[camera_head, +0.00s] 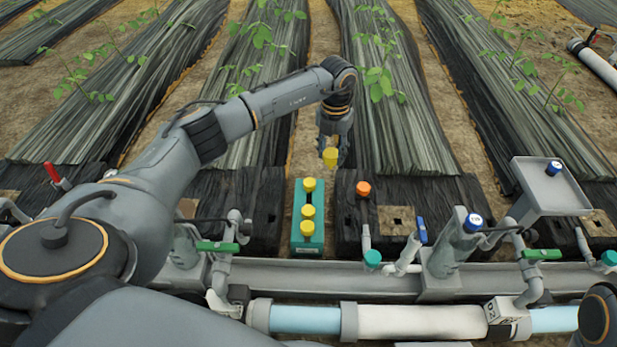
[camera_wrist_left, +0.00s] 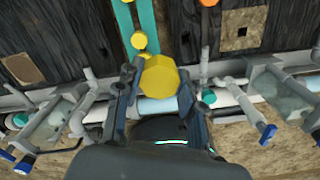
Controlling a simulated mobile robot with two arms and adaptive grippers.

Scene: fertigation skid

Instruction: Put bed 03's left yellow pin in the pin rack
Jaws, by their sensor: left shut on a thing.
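Several yellow pin heads (camera_head: 308,210) show in a row on the rack. The rack also shows in the left wrist view (camera_wrist_left: 146,18). My right gripper is not in view.
An orange cap (camera_head: 363,188) sits on the black sheeting right of the rack. A grey rail (camera_head: 335,276) with pipes and valves runs along the front. A blue-handled valve (camera_head: 422,231) and a grey tray (camera_head: 548,190) stand farther right.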

